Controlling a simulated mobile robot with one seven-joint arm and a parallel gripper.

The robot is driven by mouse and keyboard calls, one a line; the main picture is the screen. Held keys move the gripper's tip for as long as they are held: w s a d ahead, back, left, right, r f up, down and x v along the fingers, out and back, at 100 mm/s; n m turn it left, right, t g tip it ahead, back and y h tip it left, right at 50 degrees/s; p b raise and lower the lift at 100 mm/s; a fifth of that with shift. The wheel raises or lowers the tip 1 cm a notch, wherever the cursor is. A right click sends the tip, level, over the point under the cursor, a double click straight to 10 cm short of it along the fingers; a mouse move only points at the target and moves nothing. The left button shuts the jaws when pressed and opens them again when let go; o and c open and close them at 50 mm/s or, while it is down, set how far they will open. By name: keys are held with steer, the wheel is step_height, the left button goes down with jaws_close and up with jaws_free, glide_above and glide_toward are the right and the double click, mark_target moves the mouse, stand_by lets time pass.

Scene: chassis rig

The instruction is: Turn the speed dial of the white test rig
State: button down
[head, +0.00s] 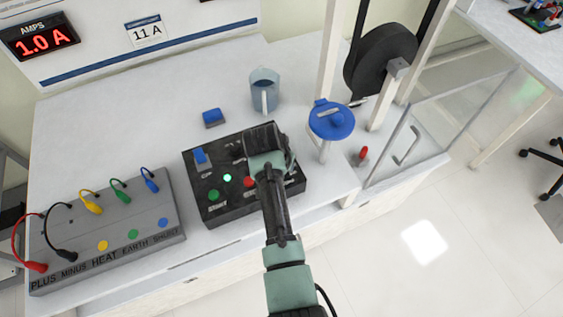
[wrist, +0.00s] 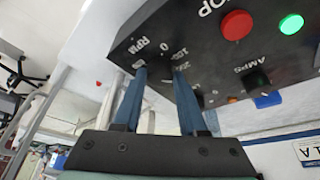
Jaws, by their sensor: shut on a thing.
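The black control box (head: 221,205) sits on the white rig's bench (head: 90,130). My gripper (head: 268,148) is over the box's right half and hides that part in the head view. In the wrist view, my gripper's two blue fingers (wrist: 160,74) reach to the panel at the dial scale marked RPM, with 0 and 100 legible. The fingers are closed on the speed dial, which they largely hide; its pointer cannot be read. A green lamp (head: 227,178) is lit on the box.
A red button (wrist: 237,24) and an AMPS knob (wrist: 256,79) are close to my fingers. A blue-topped post (head: 331,119), a jug (head: 264,90) and a clear guard panel (head: 440,125) stand nearby. A grey terminal box (head: 130,221) with cables is at left. The display (head: 40,40) reads 1.0 A.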

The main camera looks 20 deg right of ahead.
steer(key=shift+c, duration=2.3)
jaws_free()
steer(key=shift+r, duration=0.1)
steer(key=v, duration=1.2)
steer(key=shift+s+a+r, duration=0.15)
steer(key=shift+r, duration=0.2)
